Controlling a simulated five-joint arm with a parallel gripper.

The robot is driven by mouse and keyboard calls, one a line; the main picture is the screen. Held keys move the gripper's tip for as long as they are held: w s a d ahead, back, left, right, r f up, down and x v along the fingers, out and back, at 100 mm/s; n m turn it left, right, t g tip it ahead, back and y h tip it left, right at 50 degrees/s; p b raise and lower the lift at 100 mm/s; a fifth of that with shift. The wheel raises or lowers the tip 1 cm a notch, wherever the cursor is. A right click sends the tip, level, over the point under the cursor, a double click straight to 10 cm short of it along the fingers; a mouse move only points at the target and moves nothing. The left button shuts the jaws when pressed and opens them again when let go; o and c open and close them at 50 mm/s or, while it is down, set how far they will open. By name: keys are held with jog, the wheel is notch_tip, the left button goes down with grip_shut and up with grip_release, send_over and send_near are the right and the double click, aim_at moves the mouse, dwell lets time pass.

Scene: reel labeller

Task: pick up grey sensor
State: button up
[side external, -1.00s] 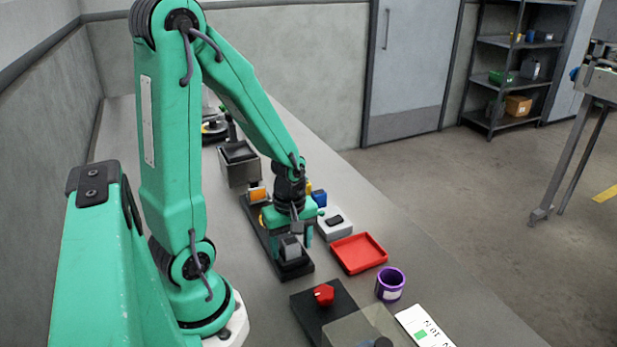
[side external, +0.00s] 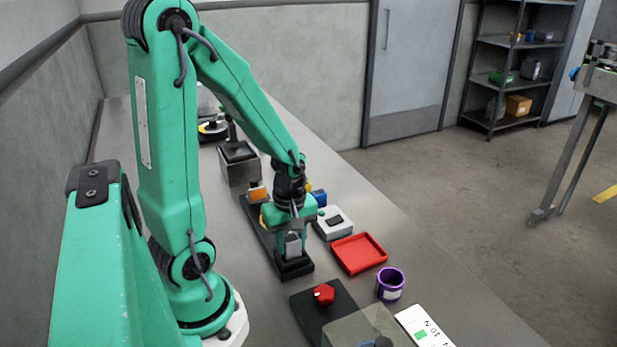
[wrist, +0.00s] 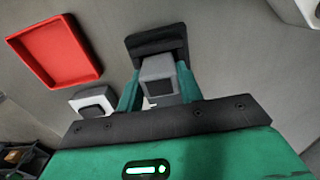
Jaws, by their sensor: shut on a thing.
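The grey sensor (side external: 293,244) is a small block with a dark face at the near end of the black rail (side external: 262,232). My gripper (side external: 287,243) is shut on it from above. In the wrist view the grey sensor (wrist: 158,68) sits between the two teal fingers of my gripper (wrist: 160,92), with the black end block (wrist: 155,42) of the rail beyond it. The sensor looks upright; I cannot tell whether it is clear of the block. The fingers partly hide its sides.
A red tray (side external: 359,254) lies to the right, with a white box (side external: 334,223) behind it. A purple cup (side external: 390,284) and a black panel with a red knob (side external: 324,293) are nearer. An orange block (side external: 257,194) is farther along the rail.

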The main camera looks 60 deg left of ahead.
aim_at(291, 239)
jog(key=shift+r, duration=1.75)
jog(key=s+d+r, duration=0.2)
jog(key=d+r, duration=0.4)
jog(key=d, duration=0.5)
jog(key=shift+d+r, duration=0.25)
jog(key=shift+r, duration=0.15)
jog(key=shift+w, duration=0.15)
